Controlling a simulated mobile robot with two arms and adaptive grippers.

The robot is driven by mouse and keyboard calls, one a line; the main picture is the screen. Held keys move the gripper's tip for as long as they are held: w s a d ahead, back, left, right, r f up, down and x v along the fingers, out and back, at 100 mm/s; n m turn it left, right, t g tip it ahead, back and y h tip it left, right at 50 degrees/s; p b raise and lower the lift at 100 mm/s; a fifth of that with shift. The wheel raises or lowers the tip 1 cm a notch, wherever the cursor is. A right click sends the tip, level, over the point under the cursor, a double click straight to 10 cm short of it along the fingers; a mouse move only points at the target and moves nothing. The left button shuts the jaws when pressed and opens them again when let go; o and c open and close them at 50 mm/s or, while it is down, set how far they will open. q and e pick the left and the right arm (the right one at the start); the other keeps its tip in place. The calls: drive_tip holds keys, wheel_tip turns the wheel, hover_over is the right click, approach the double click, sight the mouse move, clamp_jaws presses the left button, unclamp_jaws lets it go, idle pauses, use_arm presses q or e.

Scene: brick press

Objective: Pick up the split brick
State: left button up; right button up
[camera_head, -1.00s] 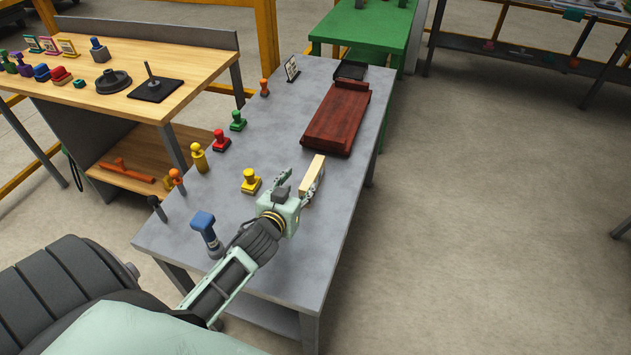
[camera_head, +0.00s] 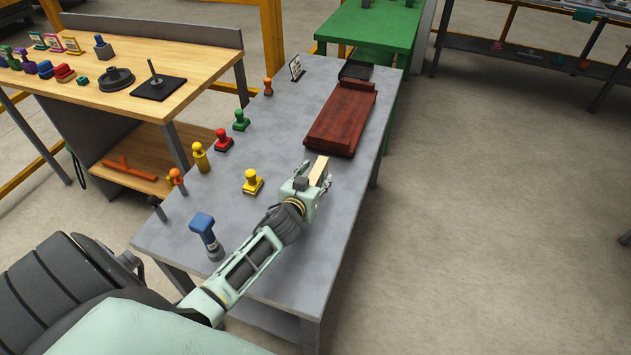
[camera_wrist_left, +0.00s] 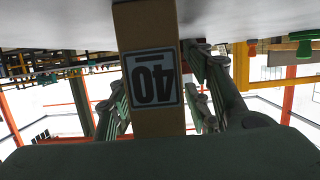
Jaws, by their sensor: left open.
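The split brick (camera_head: 319,171) is a tan block near the right edge of the grey table (camera_head: 285,255). My left gripper (camera_head: 315,177) is at the brick's near end, open, with its fingers on either side of it. In the left wrist view the brick (camera_wrist_left: 148,28) stretches between the two fingers (camera_wrist_left: 158,95), and its label reads "40", upside down. Some room shows between the brick and the left finger; the right finger is close to it, and I cannot tell if it touches. My right gripper is not in view.
A dark red tray-like block (camera_head: 340,120) lies beyond the brick. A yellow stamp (camera_head: 252,182) and a blue-topped tool (camera_head: 205,235) stand left of my arm. Red (camera_head: 222,140) and green stamps (camera_head: 241,120) line the table's left edge.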

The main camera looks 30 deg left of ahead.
use_arm(q)
drive_tip(key=c, duration=1.1)
drive_tip(key=shift+w, duration=0.1)
clamp_jaws()
drive_tip(key=shift+r, duration=0.1)
